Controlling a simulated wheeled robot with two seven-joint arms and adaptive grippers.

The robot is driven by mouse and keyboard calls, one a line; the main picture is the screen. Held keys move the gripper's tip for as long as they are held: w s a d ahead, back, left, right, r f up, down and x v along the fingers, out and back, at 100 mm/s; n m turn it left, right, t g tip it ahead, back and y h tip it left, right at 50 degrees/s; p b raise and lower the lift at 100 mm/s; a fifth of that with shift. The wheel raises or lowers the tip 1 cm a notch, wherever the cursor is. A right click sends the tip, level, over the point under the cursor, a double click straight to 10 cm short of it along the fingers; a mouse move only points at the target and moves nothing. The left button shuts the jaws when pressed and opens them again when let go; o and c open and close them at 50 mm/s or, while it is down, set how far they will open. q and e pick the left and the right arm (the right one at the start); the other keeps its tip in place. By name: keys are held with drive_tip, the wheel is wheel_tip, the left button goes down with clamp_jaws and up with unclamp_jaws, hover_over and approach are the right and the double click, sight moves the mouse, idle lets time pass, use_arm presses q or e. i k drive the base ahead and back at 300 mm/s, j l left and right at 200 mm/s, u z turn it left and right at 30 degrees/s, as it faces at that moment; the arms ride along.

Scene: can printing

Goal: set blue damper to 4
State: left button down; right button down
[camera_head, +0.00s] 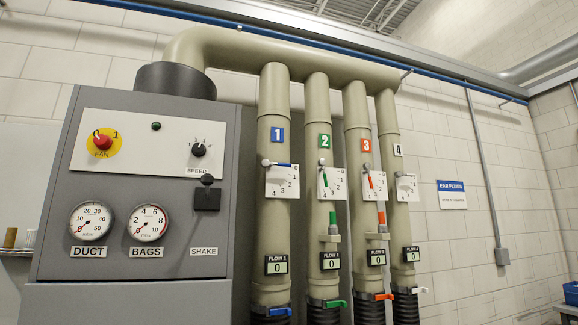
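The blue damper lever (279,165) is on the leftmost pipe, under the blue "1" label (277,134). It lies about level, pointing right from its pivot at the upper left of a white scale plate (281,182). Its tip is at the top right end of the scale, above the 1 mark; the 4 mark is at the lower left. The display on this pipe (277,264) reads 0. A second blue handle (281,311) sits at the pipe's bottom, by the black hose. Neither of my grippers is in view.
Pipes with green (325,176), orange (370,178) and white levers stand close to the right. A grey control cabinet (130,270) with FAN knob (103,142), SPEED knob (199,150) and gauges stands close on the left. The space before the pipes looks clear.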

sight(265, 163)
drive_tip(key=i+l+u, duration=0.25)
drive_tip(key=l+u, duration=0.2)
drive_tip(key=i+l+u, duration=0.1)
drive_tip(key=l+u, duration=0.35)
drive_tip(key=l, duration=0.25)
drive_tip(key=l+u, duration=0.45)
drive_tip(key=l, duration=0.2)
drive_tip(key=l+u, duration=0.45)
drive_tip(key=l, duration=0.2)
drive_tip(key=k+l+u, duration=0.15)
drive_tip(key=l+u, duration=0.3)
drive_tip(key=l, duration=0.15)
drive_tip(key=k+l+u, duration=0.25)
drive_tip(key=l+u, duration=0.2)
drive_tip(key=l, duration=0.15)
